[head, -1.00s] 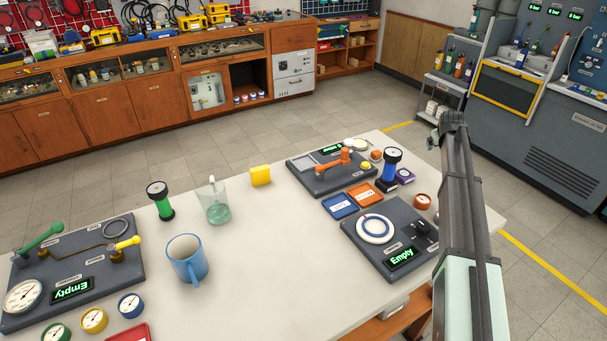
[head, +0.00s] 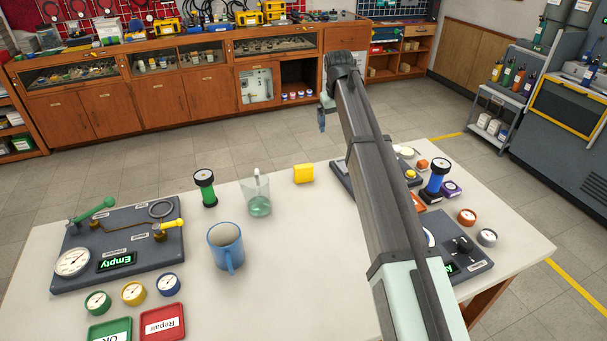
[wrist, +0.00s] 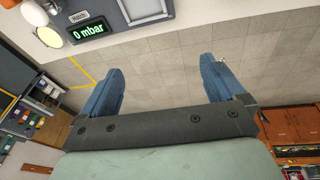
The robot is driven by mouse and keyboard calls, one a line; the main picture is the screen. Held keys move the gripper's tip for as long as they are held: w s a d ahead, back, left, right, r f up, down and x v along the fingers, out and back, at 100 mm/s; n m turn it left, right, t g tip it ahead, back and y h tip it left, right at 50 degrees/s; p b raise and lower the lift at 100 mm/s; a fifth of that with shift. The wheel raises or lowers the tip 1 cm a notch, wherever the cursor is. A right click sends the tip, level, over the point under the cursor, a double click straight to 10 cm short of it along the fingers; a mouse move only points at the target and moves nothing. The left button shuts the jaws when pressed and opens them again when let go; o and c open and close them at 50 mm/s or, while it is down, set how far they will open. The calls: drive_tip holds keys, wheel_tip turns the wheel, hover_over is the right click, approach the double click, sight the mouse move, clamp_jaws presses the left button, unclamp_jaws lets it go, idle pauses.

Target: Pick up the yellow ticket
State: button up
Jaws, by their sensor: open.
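The yellow ticket (head: 303,173) shows in the head view as a small yellow block-like pad, upright near the far edge of the white table. My gripper (head: 322,118) is beyond and above the table's far edge, slightly right of the ticket in the picture and apart from it. Only a bit of a blue finger shows there; my arm hides the rest. In the wrist view my gripper (wrist: 161,70) has its two blue fingers wide apart with nothing between them, only floor behind. The ticket cannot be made out in the wrist view.
A glass beaker (head: 258,200), a blue mug (head: 226,249) and a green-based gauge (head: 206,189) stand left of the ticket. A test board (head: 118,246) lies far left. A blue-bodied gauge (head: 437,178) stands at right. Bare tabletop (head: 300,240) lies in front of the ticket.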

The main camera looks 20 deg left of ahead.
sight(303, 166)
drive_tip(key=s+a+g, duration=0.3)
drive_tip(key=s+a, duration=0.3)
drive_tip(key=s, duration=0.4)
drive_tip(key=shift+h, duration=0.3)
wheel_tip(303, 166, down, 9)
drive_tip(key=shift+s+a+f, duration=0.1)
drive_tip(key=shift+s, duration=0.05)
drive_tip(key=shift+s+a+f, duration=0.1)
drive_tip(key=shift+s+f, duration=0.05)
drive_tip(key=shift+f, duration=1.15)
drive_tip(key=shift+s+a+f, duration=0.1)
drive_tip(key=shift+f, duration=1.2)
drive_tip(key=shift+c, duration=0.4)
drive_tip(key=c, duration=1)
drive_tip(key=shift+o, duration=0.2)
